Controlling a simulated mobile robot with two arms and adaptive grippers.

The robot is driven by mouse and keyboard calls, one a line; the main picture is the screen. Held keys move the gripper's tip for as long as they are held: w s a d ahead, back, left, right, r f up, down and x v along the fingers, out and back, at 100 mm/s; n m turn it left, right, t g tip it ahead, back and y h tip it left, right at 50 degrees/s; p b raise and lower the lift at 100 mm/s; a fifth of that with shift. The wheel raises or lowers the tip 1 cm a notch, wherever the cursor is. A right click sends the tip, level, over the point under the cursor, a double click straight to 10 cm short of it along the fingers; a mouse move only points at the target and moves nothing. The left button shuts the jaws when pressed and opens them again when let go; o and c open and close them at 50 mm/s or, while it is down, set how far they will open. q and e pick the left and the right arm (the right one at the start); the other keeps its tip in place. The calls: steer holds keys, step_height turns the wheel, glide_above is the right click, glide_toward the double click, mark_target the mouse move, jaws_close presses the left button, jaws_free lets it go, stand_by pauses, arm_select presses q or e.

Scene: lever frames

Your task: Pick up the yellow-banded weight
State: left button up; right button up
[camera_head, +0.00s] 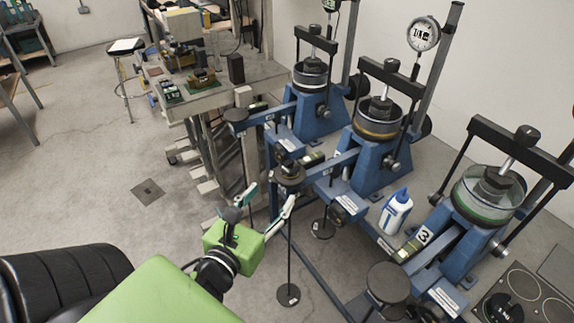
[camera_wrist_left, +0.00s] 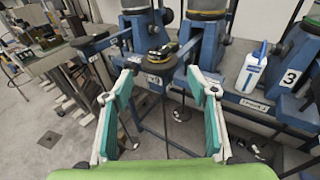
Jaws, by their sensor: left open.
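My left gripper (camera_head: 268,203) is open and empty, short of that plate. In the left wrist view its teal-padded fingers (camera_wrist_left: 162,88) are spread wide on either side of the plate. My right gripper is not in view.
Three blue lever frames stand along the wall. A white bottle with a blue cap (camera_head: 396,211) stands between the middle and near frames. A thin rod with a round foot (camera_head: 288,295) hangs below the middle plate. A cluttered bench (camera_head: 225,88) stands behind; the left floor is mostly clear.

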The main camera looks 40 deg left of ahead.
mark_target(288, 169)
arm_select(q)
steer(key=p+x, duration=0.2)
steer(key=x, duration=0.5)
steer(key=shift+w, duration=0.35)
steer(key=x, duration=0.1)
steer(key=p+x, duration=0.1)
steer(key=x, duration=0.1)
steer(key=p+x, duration=0.1)
steer(key=shift+w+a+r, duration=0.15)
steer(key=shift+w+a, duration=0.15)
steer(key=shift+a, duration=0.05)
steer(key=shift+w, duration=0.3)
steer(key=shift+s, duration=0.1)
steer(key=c, duration=1.2)
steer(key=shift+c, duration=0.4)
